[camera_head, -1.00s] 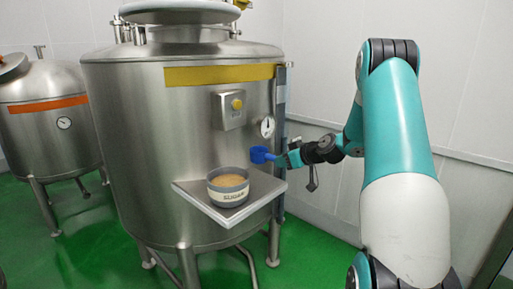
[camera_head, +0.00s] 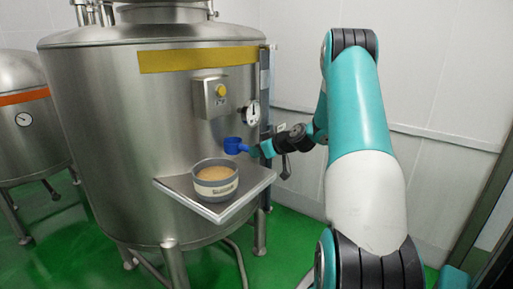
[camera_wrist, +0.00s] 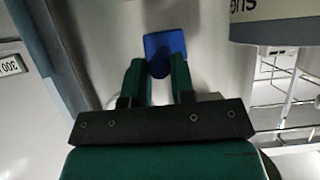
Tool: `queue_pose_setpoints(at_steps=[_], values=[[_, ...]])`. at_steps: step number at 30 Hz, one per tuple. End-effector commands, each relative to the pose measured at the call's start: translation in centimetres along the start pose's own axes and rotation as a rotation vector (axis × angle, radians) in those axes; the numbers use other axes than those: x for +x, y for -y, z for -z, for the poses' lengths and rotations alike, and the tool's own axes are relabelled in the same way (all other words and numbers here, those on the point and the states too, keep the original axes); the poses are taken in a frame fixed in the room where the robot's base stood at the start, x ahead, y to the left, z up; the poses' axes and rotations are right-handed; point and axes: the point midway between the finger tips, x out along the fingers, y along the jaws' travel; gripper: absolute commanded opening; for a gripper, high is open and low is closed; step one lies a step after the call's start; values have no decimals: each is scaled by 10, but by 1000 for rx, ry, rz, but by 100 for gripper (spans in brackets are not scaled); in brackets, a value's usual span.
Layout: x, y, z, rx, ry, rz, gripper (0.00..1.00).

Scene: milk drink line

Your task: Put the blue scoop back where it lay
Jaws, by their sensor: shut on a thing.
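The blue scoop (camera_head: 233,145) is held in the air above the right rear part of the steel shelf (camera_head: 221,212), close to the big tank's wall. My gripper (camera_head: 252,150) is shut on the scoop's handle. In the wrist view the scoop (camera_wrist: 165,45) shows between the two green fingers of my gripper (camera_wrist: 158,80). A grey bowl labelled as sugar (camera_head: 203,188), with light brown contents, stands on the shelf to the left of and below the scoop. The bowl also shows in the wrist view (camera_wrist: 278,28) at the upper right.
The big steel tank (camera_head: 110,140) rises behind the shelf. It carries a box with a yellow button (camera_head: 212,98) and a round gauge (camera_head: 251,113). The shelf's right part is bare. A second tank (camera_head: 28,145) stands at the left over the green floor.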

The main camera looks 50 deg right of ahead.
Motion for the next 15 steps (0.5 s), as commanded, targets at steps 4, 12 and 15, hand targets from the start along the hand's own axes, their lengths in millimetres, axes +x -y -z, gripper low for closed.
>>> queue_pose_setpoints(at_steps=[4,12,15], values=[[10,1,-17,1,1,3,0],[24,2,-41,-2,0,4,0],[27,2,-46,-2,0,4,0]])
